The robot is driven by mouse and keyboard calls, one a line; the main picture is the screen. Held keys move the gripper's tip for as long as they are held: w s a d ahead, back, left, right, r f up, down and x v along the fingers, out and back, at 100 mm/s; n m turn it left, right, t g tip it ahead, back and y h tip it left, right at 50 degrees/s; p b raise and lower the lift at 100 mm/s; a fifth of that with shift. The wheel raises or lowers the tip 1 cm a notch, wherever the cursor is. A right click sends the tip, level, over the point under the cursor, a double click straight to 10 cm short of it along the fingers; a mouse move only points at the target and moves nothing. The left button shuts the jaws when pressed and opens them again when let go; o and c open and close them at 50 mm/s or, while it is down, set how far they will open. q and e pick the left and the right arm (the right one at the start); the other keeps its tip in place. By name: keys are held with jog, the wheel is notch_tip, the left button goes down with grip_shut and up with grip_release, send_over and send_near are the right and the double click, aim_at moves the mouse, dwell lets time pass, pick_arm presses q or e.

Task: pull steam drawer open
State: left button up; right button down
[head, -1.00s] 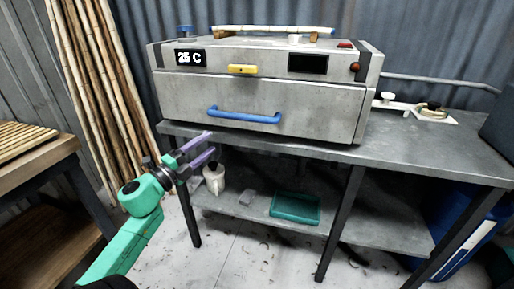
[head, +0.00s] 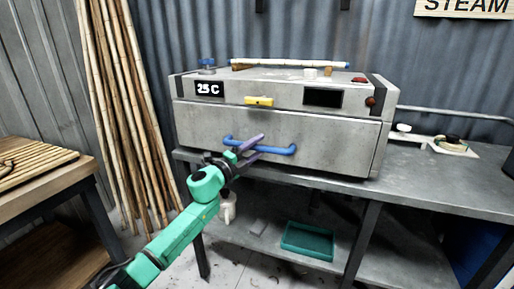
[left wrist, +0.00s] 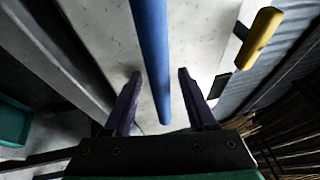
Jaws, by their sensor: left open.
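The steam drawer (head: 330,150) is the grey front of the metal steam box and looks closed. Its blue bar handle (head: 275,150) runs across the drawer front. My left gripper (head: 257,147) is open at the left part of the handle, with its purple fingers partly over the bar. In the left wrist view the blue handle (left wrist: 150,55) runs lengthwise, its near end lying between the two open fingers (left wrist: 158,98). The fingers stand apart from the bar on both sides. My right gripper is not in view.
A yellow handle (head: 259,101) sits above the drawer, beside the temperature display (head: 209,89). The box stands on a grey metal bench (head: 430,194). Bamboo poles (head: 125,110) lean at left.

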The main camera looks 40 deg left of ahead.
pick_arm(q)
grip_shut()
dwell(1.4)
